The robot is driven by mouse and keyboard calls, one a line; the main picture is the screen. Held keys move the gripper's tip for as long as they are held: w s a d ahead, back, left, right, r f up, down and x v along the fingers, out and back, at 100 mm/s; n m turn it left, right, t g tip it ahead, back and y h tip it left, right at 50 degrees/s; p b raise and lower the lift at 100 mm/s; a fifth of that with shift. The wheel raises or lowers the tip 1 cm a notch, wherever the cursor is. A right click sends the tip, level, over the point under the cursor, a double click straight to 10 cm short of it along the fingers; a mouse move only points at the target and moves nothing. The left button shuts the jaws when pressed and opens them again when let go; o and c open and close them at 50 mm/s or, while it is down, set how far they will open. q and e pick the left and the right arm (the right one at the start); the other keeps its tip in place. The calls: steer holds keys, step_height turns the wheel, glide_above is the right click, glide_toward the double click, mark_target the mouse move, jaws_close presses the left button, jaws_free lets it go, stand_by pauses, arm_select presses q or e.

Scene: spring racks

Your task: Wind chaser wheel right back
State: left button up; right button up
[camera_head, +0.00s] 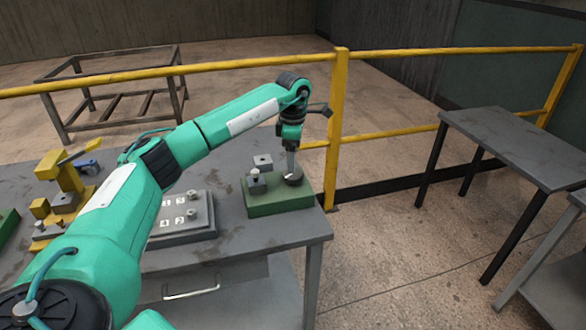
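A green block (278,203) stands at the right end of the workbench. A dark round piece (294,180), possibly the chaser wheel, sits on its top right. Two small grey pieces stand on its left: a block with a pale knob (256,182) and a square block (263,162) behind it. My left arm reaches across the bench from the lower left. My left gripper (292,174) points down at the dark round piece, its narrow fingers close together. The gripper hides part of the piece, and I cannot tell whether it grips it. My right gripper is out of view.
A grey panel (178,238) with knobs and numbered labels lies left of the green block. A yellow fixture (62,180) stands further left. A yellow railing (338,120) runs behind the bench. Another dark table (520,145) stands at the right, with open floor between.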

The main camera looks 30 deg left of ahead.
mark_target(293, 178)
arm_select(q)
step_height(293, 178, down, 6)
steer(key=shift+r, duration=0.15)
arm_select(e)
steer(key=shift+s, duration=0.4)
arm_select(q)
steer(key=c, duration=1)
steer(key=shift+o, duration=0.2)
steer(key=shift+p, duration=0.3)
steer(key=shift+n, duration=0.4)
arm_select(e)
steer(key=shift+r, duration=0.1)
